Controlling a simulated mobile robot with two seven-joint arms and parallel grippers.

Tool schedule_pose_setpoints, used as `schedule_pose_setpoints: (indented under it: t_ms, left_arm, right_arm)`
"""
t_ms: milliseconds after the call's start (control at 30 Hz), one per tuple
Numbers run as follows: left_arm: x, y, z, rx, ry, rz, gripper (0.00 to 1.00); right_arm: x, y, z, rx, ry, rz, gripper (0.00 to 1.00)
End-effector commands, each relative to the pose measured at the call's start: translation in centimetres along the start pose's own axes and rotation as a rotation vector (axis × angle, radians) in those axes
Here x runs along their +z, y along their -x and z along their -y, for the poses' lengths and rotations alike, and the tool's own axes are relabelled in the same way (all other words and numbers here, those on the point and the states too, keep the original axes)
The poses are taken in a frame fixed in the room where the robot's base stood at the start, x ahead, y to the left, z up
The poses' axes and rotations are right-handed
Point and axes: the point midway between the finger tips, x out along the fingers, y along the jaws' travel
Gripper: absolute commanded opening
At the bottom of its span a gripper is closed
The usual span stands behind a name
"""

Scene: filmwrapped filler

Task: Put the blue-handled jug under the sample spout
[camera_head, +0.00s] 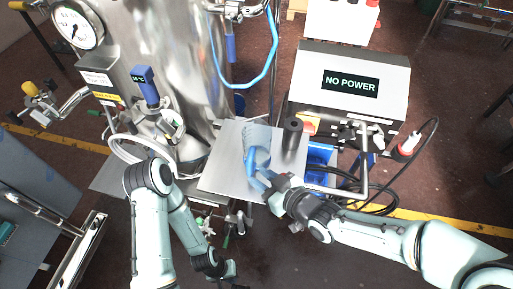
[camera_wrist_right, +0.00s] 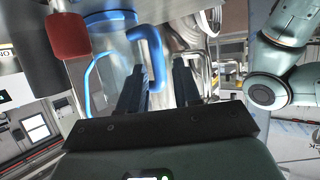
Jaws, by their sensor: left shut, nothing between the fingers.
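The clear jug (camera_head: 257,136) stands upright on a metal shelf (camera_head: 222,178), its blue handle (camera_head: 250,161) facing me. In the right wrist view the blue handle (camera_wrist_right: 153,50) reaches between the fingers of my right gripper (camera_wrist_right: 158,85). Those fingers are apart, with a gap beside the handle. In the head view my right gripper (camera_head: 262,183) is at the handle, just in front of the jug. My left gripper (camera_head: 231,279) is low at the bottom edge, shut and empty, away from the jug. Valve fittings (camera_head: 172,126) sit on the tank left of the jug; I cannot tell which part is the sample spout.
A black cylinder (camera_head: 292,133) stands on the shelf close right of the jug. The steel tank (camera_head: 165,50) rises behind left. A box reading NO POWER (camera_head: 350,83) stands right, with cables and a blue crate (camera_head: 320,156) below. Bare shelf lies left of the jug.

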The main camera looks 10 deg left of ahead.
Motion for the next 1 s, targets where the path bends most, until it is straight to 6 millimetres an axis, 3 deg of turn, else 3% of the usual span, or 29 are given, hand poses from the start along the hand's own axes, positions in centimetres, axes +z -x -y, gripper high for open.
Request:
schedule_pose_setpoints:
  t_ms: [600,933,1000]
  left_arm:
    - [-0.3,0.6,-0.3,0.001,0.0,-0.005,0.0]
    - [-0.3,0.6,-0.3,0.001,-0.001,-0.005,0.0]
    - [-0.3,0.6,-0.3,0.001,-0.001,-0.005,0.0]
  right_arm:
    - [0.1,-6.9,-0.4,0.0,-0.003,0.003,0.33]
    - [0.2,-7.5,-0.5,0.003,-0.002,0.002,0.33]
    - [0.2,-7.5,-0.5,0.002,-0.002,0.002,0.1]
